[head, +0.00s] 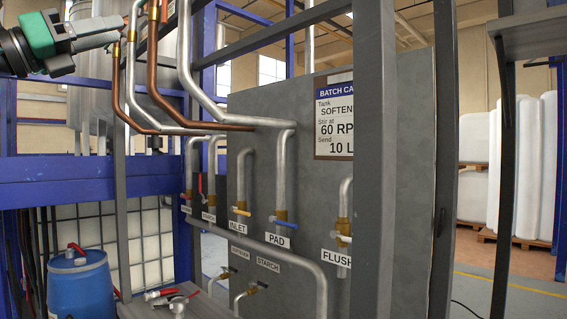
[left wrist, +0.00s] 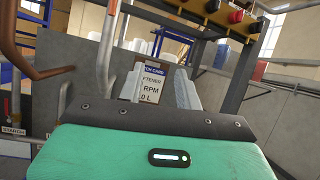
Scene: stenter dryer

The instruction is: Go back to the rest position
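My left gripper (head: 120,30) is raised at the top left of the head view, beside the upper pipes. In the left wrist view its two fingers (left wrist: 160,84) stand apart with nothing between them, and the batch card (left wrist: 151,87) shows beyond the gap. My right gripper is in neither view. The grey panel (head: 400,160) carries the batch card (head: 333,125) and valves labelled INLET, PAD and FLUSH. The PAD valve (head: 282,222) has a blue handle.
Copper pipes (head: 128,85) and silver pipes run close to my left gripper. A grey post (head: 373,160) stands before the panel. A blue drum (head: 80,285) stands at lower left beside a bench (head: 205,308) with loose fittings. A grey shelf (head: 530,35) juts in at upper right.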

